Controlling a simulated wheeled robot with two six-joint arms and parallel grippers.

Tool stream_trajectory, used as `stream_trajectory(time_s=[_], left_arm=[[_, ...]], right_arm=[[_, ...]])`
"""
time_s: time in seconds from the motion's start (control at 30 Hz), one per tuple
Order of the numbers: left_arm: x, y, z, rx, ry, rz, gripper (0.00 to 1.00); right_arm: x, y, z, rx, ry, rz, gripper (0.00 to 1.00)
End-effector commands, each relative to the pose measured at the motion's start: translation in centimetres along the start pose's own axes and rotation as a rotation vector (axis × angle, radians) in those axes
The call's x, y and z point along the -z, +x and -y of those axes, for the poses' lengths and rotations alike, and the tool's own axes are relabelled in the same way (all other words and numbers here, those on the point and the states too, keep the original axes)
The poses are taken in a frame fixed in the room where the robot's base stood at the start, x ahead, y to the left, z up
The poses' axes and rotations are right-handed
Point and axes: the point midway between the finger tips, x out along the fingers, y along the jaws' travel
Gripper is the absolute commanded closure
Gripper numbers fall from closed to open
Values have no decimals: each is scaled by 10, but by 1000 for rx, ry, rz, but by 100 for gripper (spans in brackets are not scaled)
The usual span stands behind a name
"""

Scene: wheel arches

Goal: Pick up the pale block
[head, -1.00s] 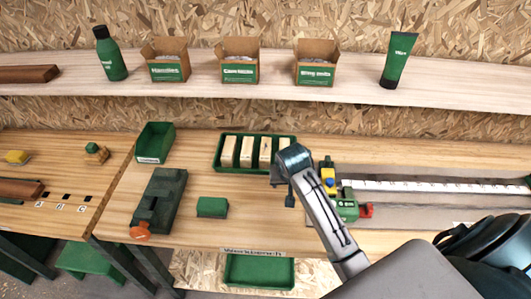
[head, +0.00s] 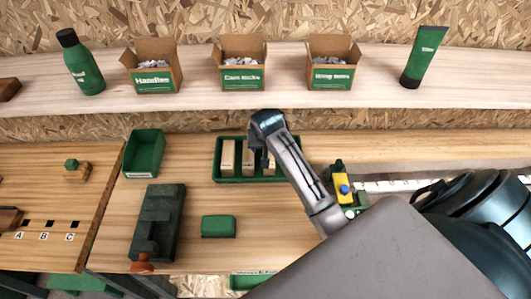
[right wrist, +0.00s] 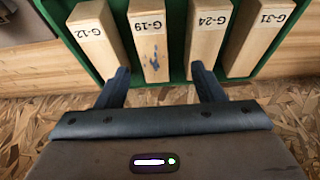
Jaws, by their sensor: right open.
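Several pale wooden blocks stand side by side in a green tray (head: 240,180); one pale block (head: 228,155) is clear at its left end. In the right wrist view their labels read G-12 (right wrist: 95,30), G-19 (right wrist: 150,45), G-24 (right wrist: 207,35) and G-31 (right wrist: 260,35). The G-19 block has blue marks. My right gripper (right wrist: 163,85) is open and empty. Its fingers are spread around the near end of the G-19 block, the right one overlapping G-24 in the picture. I cannot tell if they touch. In the head view my right arm hides the tray's right part. My left gripper is not in view.
A small green bin (head: 145,153), a dark green vise (head: 160,220) and a green box (head: 218,226) stand left of and in front of the tray. A yellow tool (head: 340,185) lies right of my arm. The shelf (head: 210,97) behind holds cartons.

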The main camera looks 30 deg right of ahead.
Motion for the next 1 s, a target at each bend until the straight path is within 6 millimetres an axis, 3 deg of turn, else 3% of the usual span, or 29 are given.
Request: stream_trajectory(time_s=[0.17, 0.33, 0.5, 0.77, 0.8, 1.0], left_arm=[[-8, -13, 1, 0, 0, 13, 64], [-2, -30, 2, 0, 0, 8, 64], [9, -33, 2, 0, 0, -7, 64], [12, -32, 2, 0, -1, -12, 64], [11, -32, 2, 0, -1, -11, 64], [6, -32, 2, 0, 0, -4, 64]], right_arm=[[1, 16, -3, -3, 0, 4, 38], [3, 37, -9, -4, 0, 4, 38], [2, 58, -8, -1, 0, 2, 38], [2, 62, -8, 0, 0, 0, 38], [2, 62, -8, 0, 0, 0, 40], [2, 62, -8, 0, 0, 0, 79]])
